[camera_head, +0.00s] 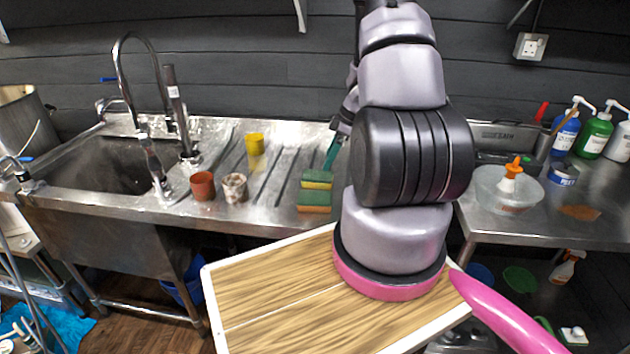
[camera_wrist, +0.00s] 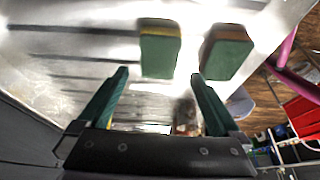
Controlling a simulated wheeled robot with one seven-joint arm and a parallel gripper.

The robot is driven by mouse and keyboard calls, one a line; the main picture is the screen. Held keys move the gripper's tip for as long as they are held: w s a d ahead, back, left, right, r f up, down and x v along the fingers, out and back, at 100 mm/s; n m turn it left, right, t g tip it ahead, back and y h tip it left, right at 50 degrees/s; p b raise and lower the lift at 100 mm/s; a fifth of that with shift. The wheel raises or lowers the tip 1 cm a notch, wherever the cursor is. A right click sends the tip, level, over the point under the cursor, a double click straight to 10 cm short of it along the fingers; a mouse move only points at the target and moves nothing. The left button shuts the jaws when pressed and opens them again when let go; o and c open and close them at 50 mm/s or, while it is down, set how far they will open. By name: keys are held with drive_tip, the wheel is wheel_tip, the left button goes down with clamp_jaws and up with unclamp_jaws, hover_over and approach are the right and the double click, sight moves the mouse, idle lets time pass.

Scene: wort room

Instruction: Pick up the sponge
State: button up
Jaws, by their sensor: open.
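Two green sponges lie on the steel drainboard. One has a yellow layer (camera_head: 317,180) and the other, nearer the front edge, has an orange-brown layer (camera_head: 314,198). In the wrist view the yellow-layered sponge (camera_wrist: 159,50) is ahead, roughly in line with the gap between my fingers, and the orange-layered sponge (camera_wrist: 226,54) is to its right. My gripper (camera_wrist: 158,78) is open and empty, its green fingers apart and not visibly touching either sponge. In the head view one green finger of my gripper (camera_head: 332,152) shows just behind the sponges; my arm hides the rest.
A terracotta cup (camera_head: 203,186), a speckled cup (camera_head: 235,188) and a yellow cup (camera_head: 255,144) stand left of the sponges. The sink (camera_head: 95,163) and tap (camera_head: 150,160) are farther left. A bowl (camera_head: 490,190) and bottles stand on the right counter. Ridged drainboard between cups and sponges is clear.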

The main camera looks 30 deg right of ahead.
sight(318, 175)
drive_tip(key=x, duration=0.7)
drive_tip(key=shift+w+a+f, duration=0.2)
drive_tip(key=shift+w+a, duration=0.1)
drive_tip(key=shift+f, duration=0.25)
idle(0.4)
drive_tip(key=c, duration=1.3)
drive_tip(key=shift+r, duration=0.1)
wheel_tip(318, 175, up, 10)
drive_tip(key=shift+r, duration=0.15)
